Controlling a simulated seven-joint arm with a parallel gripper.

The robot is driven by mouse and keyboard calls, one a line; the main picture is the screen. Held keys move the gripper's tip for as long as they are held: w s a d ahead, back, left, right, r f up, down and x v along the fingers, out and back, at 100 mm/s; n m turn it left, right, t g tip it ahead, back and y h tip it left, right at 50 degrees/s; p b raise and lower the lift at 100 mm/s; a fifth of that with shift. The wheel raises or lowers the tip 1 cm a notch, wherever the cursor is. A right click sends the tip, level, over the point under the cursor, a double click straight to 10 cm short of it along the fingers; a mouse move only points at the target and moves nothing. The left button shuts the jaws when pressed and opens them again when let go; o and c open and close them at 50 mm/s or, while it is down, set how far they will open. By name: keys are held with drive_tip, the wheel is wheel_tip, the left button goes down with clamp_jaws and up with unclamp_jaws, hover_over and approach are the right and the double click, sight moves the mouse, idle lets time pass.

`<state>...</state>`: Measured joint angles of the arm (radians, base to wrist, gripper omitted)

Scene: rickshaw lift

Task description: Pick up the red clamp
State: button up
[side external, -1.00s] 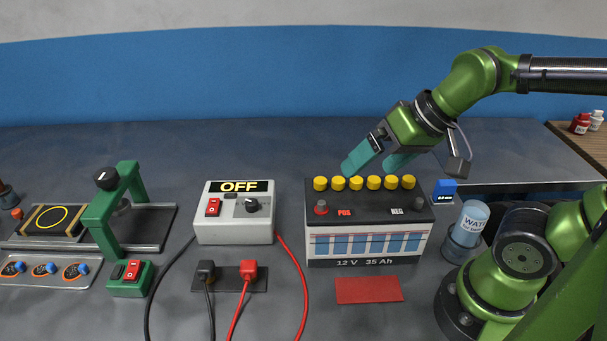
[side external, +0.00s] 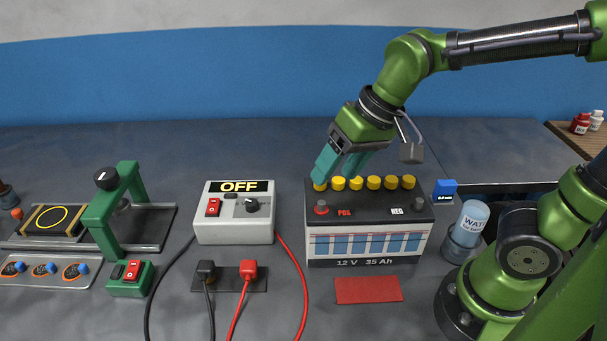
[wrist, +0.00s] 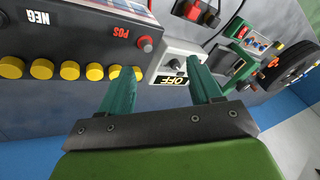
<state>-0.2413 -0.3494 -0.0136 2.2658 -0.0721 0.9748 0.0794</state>
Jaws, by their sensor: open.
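The red clamp (side external: 248,270) rests on a small dark pad (side external: 228,285) at the front of the bench, right of a black clamp (side external: 206,268). A red cable runs from it toward the front edge. In the wrist view the red clamp (wrist: 192,12) shows small at the top. My gripper (side external: 334,172) is open and empty, with teal fingers pointing down to the left. It is above the back left of the battery (side external: 370,250), close to the leftmost yellow caps, well behind and to the right of the red clamp. I cannot tell whether a finger touches a cap.
The charger box (side external: 235,222) reads OFF and stands between the battery and a green press (side external: 103,215). A red mat (side external: 368,290) lies before the battery. A water bottle (side external: 467,225) stands right of it. Red and black cables cross the front bench.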

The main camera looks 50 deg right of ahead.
drive_tip(key=w+a+f+m+g+h, duration=0.1)
drive_tip(key=w+a+f+g, duration=0.2)
drive_tip(key=a, duration=0.4)
drive_tip(key=w+a+f+m+g+h, duration=0.1)
drive_tip(key=w+a+f+m, duration=0.1)
drive_tip(key=w+a, duration=0.35)
drive_tip(key=m, duration=0.4)
hover_over(248, 265)
drive_tip(key=shift+h, duration=0.3)
drive_tip(key=f, duration=1)
drive_tip(key=shift+w+a+f, duration=0.2)
drive_tip(key=shift+w+a, duration=0.05)
drive_tip(key=shift+w, duration=0.05)
drive_tip(key=shift+s+d+f, duration=0.15)
drive_tip(key=shift+f, duration=1.2)
drive_tip(key=shift+s+d+f, duration=0.1)
drive_tip(key=shift+s+f, duration=0.05)
drive_tip(key=shift+f, duration=1.2)
drive_tip(key=shift+c, duration=0.3)
drive_tip(key=c, duration=1)
